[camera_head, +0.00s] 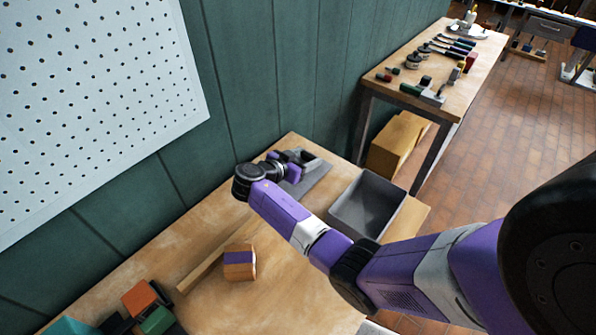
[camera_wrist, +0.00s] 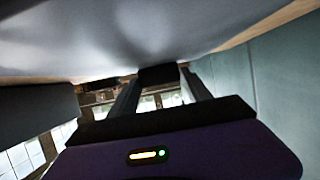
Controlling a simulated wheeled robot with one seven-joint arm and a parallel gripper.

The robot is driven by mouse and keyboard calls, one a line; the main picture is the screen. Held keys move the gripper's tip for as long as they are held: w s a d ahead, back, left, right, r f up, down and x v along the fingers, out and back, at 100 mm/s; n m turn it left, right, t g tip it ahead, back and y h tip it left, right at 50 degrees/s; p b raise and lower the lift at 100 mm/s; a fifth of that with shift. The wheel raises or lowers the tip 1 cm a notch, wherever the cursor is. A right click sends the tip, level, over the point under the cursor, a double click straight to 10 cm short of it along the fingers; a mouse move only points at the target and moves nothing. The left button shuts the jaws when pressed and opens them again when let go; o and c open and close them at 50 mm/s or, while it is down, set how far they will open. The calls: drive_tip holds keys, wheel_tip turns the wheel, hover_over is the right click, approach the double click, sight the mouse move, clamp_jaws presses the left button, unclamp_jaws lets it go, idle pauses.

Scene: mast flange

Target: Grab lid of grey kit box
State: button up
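The grey kit box (camera_head: 365,205) stands open on the wooden workbench, right of my arm in the head view. A flat grey piece that looks like its lid (camera_head: 318,172) lies on the bench beyond the box. My gripper (camera_head: 288,160) is at this lid's left side in the head view, partly hidden by my own wrist. In the wrist view, the lid's smooth grey surface (camera_wrist: 130,35) fills the top. A dark block, apparently its handle (camera_wrist: 158,74), sits between the tips of my two separated fingers. Whether both fingers press on it cannot be told.
A wooden block with a purple face (camera_head: 240,262) and a wooden strip (camera_head: 213,262) lie nearer on the bench. Coloured parts (camera_head: 145,305) are at the lower left. A green wall (camera_head: 270,60) runs behind. A second table (camera_head: 455,75) holds tools.

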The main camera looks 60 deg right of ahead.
drive_tip(key=c, duration=0.8)
drive_tip(key=shift+c, duration=0.2)
drive_tip(key=shift+r, duration=0.1)
